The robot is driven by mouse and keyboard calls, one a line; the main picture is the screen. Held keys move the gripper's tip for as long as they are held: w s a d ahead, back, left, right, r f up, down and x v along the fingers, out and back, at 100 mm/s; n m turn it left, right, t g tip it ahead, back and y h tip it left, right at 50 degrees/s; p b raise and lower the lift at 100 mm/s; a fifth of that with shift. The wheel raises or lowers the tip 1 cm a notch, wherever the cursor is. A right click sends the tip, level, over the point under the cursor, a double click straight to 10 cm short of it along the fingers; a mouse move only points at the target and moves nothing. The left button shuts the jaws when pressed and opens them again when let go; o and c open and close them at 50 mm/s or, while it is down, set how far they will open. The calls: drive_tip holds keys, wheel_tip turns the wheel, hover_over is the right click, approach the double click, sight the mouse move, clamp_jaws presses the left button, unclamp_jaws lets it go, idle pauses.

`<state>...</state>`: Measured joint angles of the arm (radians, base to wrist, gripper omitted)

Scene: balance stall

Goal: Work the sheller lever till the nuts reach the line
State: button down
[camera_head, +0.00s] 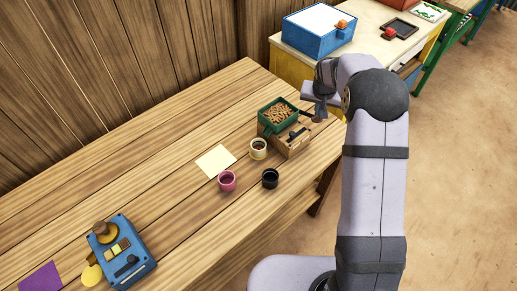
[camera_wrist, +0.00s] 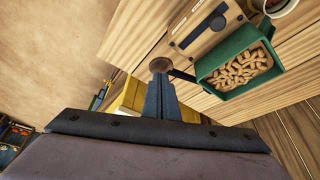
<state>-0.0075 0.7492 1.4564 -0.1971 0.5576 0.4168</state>
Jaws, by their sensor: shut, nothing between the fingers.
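The sheller is a wooden box (camera_head: 291,149) with a green hopper (camera_head: 267,124) full of nuts (camera_head: 278,114). Its dark lever ends in a brown round knob (camera_wrist: 160,65), sticking out toward my gripper. A cream cup (camera_head: 258,154) stands at the sheller's left end; its rim also shows at the top of the wrist view (camera_wrist: 294,5). I cannot make out a line or the level inside it. My gripper (camera_head: 321,112) is shut and empty. Its fingertips (camera_wrist: 160,80) are right by the knob; whether they touch it is unclear.
A pink cup (camera_head: 227,182) and a black cup (camera_head: 270,180) stand nearby, with a pale yellow sheet (camera_head: 215,160) behind. A blue scale (camera_head: 130,262) sits at the table's lower left. A blue box (camera_head: 310,38) stands on another table behind. The wooden table's (camera_head: 170,185) middle is mostly clear.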

sight(318, 121)
drive_tip(key=shift+f, duration=0.2)
drive_tip(key=shift+f+b, duration=0.45)
drive_tip(key=shift+f, duration=0.1)
drive_tip(key=shift+s+d+f+b, duration=0.15)
drive_tip(key=shift+f+b, duration=0.8)
drive_tip(key=shift+f, duration=0.25)
drive_tip(key=shift+s+d+f+b, duration=0.1)
drive_tip(key=shift+s+f+b, duration=0.05)
drive_tip(key=shift+f+b, duration=0.9)
drive_tip(key=shift+f, duration=0.1)
drive_tip(key=shift+w+a+r+p, duration=0.15)
drive_tip(key=shift+r+p, duration=0.95)
drive_tip(key=shift+r, duration=0.45)
drive_tip(key=shift+w+a+r+p, duration=0.1)
drive_tip(key=shift+r+p, duration=1)
drive_tip(key=shift+r, duration=0.45)
drive_tip(key=shift+f, duration=0.1)
